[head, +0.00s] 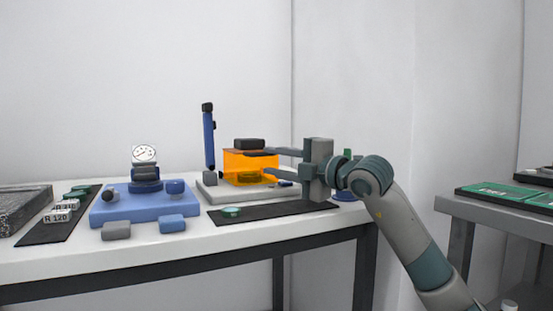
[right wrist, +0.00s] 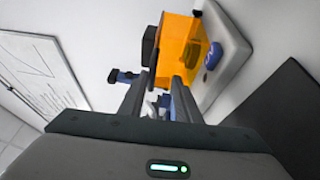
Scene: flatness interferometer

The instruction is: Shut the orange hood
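The orange hood (head: 236,165) is a see-through box on a pale base plate (head: 208,190), with a dark block (head: 249,144) on top. In the right wrist view the hood (right wrist: 180,45) lies just beyond the fingertips. I cannot tell how far the hood is open. My right gripper (head: 268,162) is open and empty, its fingers spread one above the other at the hood's right side. The upper finger overlaps the hood in the head view; contact is unclear. In the right wrist view the gripper (right wrist: 163,78) shows a clear gap. My left gripper is out of view.
A blue post (head: 209,138) stands behind the hood's left side. A blue plate (head: 130,208) with a dial gauge (head: 144,154) is at left. A dark mat (head: 270,211) lies in front of the base. A second table (head: 500,209) stands at right.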

